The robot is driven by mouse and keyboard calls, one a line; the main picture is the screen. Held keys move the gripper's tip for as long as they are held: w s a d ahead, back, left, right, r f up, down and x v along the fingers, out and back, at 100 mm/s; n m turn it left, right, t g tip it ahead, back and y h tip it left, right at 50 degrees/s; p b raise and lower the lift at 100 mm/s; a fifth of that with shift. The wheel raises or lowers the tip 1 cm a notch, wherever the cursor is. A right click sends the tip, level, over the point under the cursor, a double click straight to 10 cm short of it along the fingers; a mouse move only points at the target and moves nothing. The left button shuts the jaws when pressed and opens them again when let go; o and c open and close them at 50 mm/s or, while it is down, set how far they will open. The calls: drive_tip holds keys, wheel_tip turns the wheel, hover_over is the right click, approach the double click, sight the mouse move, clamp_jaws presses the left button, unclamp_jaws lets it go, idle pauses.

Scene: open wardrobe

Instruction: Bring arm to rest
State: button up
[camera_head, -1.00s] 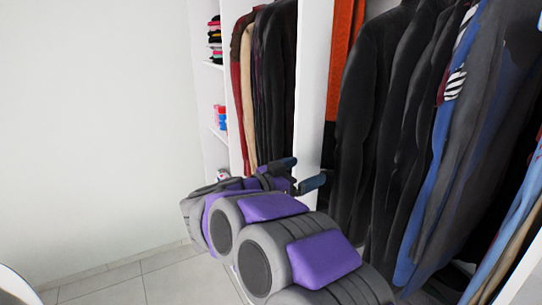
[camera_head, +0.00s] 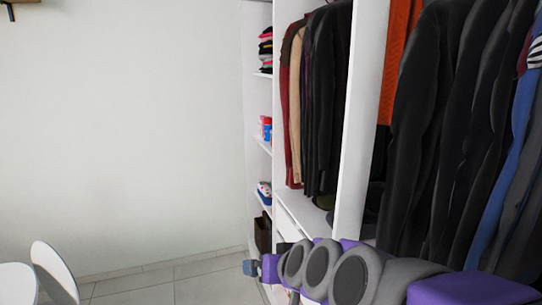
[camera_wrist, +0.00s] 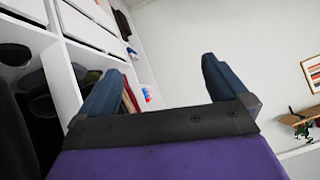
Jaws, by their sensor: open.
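My arm, grey and purple, reaches in from the lower right in the head view. My gripper (camera_head: 262,266) is at its far end, low in front of the wardrobe's shelf column. In the wrist view my gripper (camera_wrist: 165,95) has its two dark blue fingers spread wide apart, with nothing between them. The left finger overlaps the wardrobe in that view, and the right finger stands against the plain wall.
The open wardrobe (camera_head: 349,130) fills the right, with hanging dark clothes (camera_head: 417,130) and folded items on shelves. A white chair (camera_head: 55,272) and a white table (camera_head: 17,284) stand at lower left. Tiled floor (camera_head: 165,280) between them is clear.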

drive_tip(key=s+d+f+g+h+b, duration=0.1)
drive_tip(key=s+d+f+g, duration=0.2)
drive_tip(key=s, duration=0.7)
drive_tip(key=s+d+f+m+g+h+b, duration=0.1)
drive_tip(key=s+d+f+g+h+b, duration=0.1)
drive_tip(key=s+d+f+g, duration=0.2)
drive_tip(key=s+d+f+g+h+b, duration=0.1)
drive_tip(key=s+d+f+g, duration=0.2)
drive_tip(key=s, duration=1.4)
drive_tip(key=d+f, duration=0.3)
drive_tip(key=f, duration=0.4)
drive_tip(key=shift+d+m+g+b, duration=0.3)
drive_tip(key=shift+d+m+g, duration=0.05)
drive_tip(key=shift+m+g, duration=0.05)
